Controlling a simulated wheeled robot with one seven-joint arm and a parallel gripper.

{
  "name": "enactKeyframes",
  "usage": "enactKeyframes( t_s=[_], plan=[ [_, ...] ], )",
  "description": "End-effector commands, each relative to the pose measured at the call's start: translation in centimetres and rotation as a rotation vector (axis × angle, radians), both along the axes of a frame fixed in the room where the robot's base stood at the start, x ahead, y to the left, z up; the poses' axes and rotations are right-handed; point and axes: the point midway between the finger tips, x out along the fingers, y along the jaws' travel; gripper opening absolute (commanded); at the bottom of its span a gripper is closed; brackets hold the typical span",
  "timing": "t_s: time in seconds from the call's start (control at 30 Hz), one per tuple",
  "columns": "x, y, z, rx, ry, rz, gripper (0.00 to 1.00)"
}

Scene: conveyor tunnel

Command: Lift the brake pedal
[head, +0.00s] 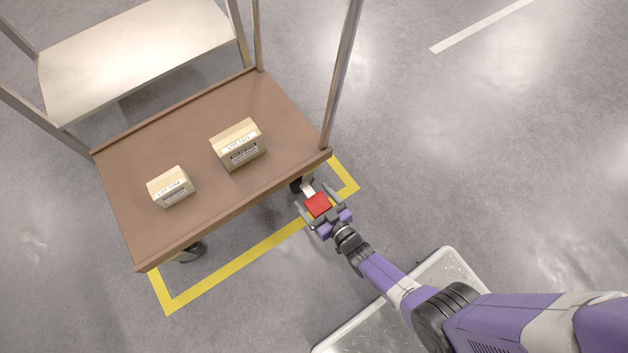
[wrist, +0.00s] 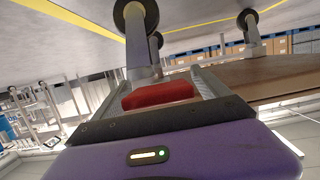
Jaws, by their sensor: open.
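The red brake pedal (head: 318,206) sits low by the cart's front right caster, under the deck corner. In the wrist view the red pedal (wrist: 158,95) fills the space between the two fingers. My gripper (head: 312,195) is open, with one finger on each side of the pedal. In the wrist view, gaps seem to show beside the pedal, but I cannot tell whether a finger touches it. The pedal's underside is hidden.
The cart's brown deck (head: 190,130) carries two small cartons (head: 238,145) (head: 171,187). A metal post (head: 343,75) rises at its right corner. Yellow tape (head: 235,263) marks the floor around the cart. The floor to the right is clear.

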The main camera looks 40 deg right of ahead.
Motion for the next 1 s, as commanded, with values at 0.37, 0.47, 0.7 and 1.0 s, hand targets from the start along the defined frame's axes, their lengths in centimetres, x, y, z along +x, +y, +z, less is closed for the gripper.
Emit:
enactKeyframes(
  t_s=[0.37,0.47,0.7,1.0],
  plan=[
    [-4.8,0.1,1.6,0.001,0.003,0.000,0.85],
    [-6.1,0.1,1.9,0.001,0.001,0.000,0.85],
    [-7.5,0.0,2.1,0.001,-0.001,0.001,0.85],
    [-7.5,0.0,1.9,0.000,-0.004,0.001,0.85]
  ],
)
